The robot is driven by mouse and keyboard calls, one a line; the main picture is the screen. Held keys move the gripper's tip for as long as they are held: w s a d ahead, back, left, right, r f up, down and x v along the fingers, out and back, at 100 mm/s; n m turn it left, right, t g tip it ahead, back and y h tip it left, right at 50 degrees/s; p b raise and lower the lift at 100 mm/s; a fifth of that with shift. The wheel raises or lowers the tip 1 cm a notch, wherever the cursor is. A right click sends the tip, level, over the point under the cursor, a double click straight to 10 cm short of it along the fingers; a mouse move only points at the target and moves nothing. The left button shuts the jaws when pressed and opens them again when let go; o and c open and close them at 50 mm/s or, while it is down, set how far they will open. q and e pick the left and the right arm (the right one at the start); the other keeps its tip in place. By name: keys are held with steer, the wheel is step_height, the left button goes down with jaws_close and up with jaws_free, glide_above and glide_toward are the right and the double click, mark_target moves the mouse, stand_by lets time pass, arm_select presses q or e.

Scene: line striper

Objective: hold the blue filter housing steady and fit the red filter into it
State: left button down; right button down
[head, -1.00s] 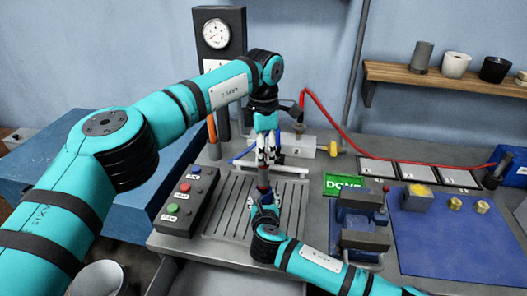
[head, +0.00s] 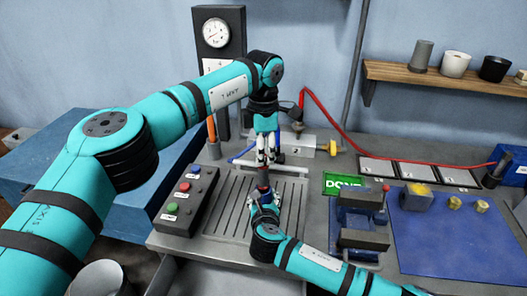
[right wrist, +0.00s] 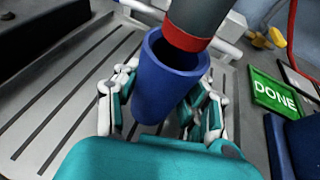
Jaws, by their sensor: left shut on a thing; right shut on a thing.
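The blue filter housing (right wrist: 165,90) is an open-topped cup, held between the fingers of my right gripper (right wrist: 163,113) in the right wrist view. The filter (right wrist: 190,38) is a dark grey cylinder with a red lower end. Its red end overlaps the far right part of the housing's rim; I cannot tell whether it is inside or just above. In the head view my left gripper (head: 265,158) is shut on the filter (head: 263,178) from above. My right gripper (head: 262,199) is directly below, and its fingers mostly hide the housing there.
The grippers are above a grooved metal tray (head: 225,215). A button box (head: 187,200) stands left of it. A dark blue vise (head: 360,222) and a green DONE sign (head: 343,184) are to the right. A blue mat (head: 450,245) with small yellow parts lies farther right.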

mark_target(263, 181)
arm_select(q)
steer(key=shift+f, duration=4.75)
stand_by(1.8)
steer(key=c, duration=0.8)
jaws_free()
